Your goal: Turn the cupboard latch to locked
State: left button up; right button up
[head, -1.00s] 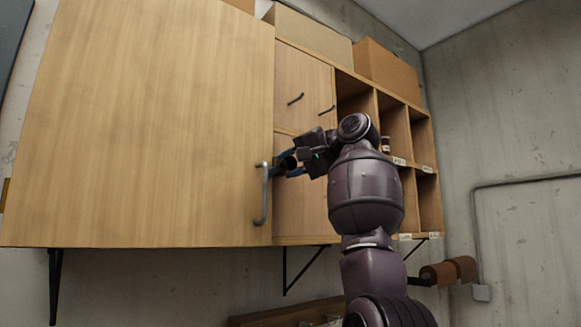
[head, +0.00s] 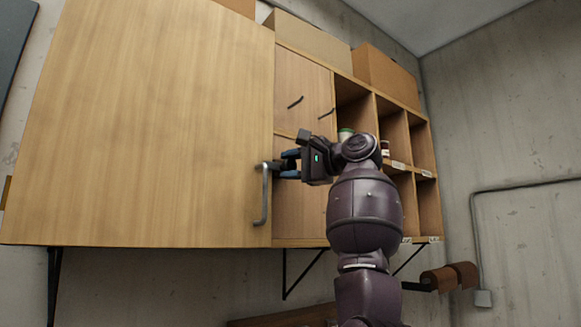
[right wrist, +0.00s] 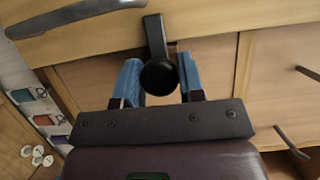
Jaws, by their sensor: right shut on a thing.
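The cupboard latch is a black lever with a round end (right wrist: 158,72), set at the edge of the large wooden door (head: 150,130). In the right wrist view the lever runs up from the round end onto the door edge. My right gripper (right wrist: 160,80) has its blue fingers on both sides of the latch and is shut on it. In the head view the right gripper (head: 283,165) reaches in from the right beside the door's grey bar handle (head: 265,195), and the latch is mostly hidden there. My left gripper is not in view.
Right of the door are small cupboard doors (head: 300,85) with dark handles, then open cubbies (head: 395,125) holding a few jars. Boxes (head: 385,72) stand on top. Brown rolls (head: 450,276) hang below at right.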

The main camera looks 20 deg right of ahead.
dwell(0.3)
jog(key=o, duration=0.9)
jog(key=shift+d, duration=0.1)
jog(key=shift+b+v, duration=1.2)
jog(key=shift+v, duration=4.25)
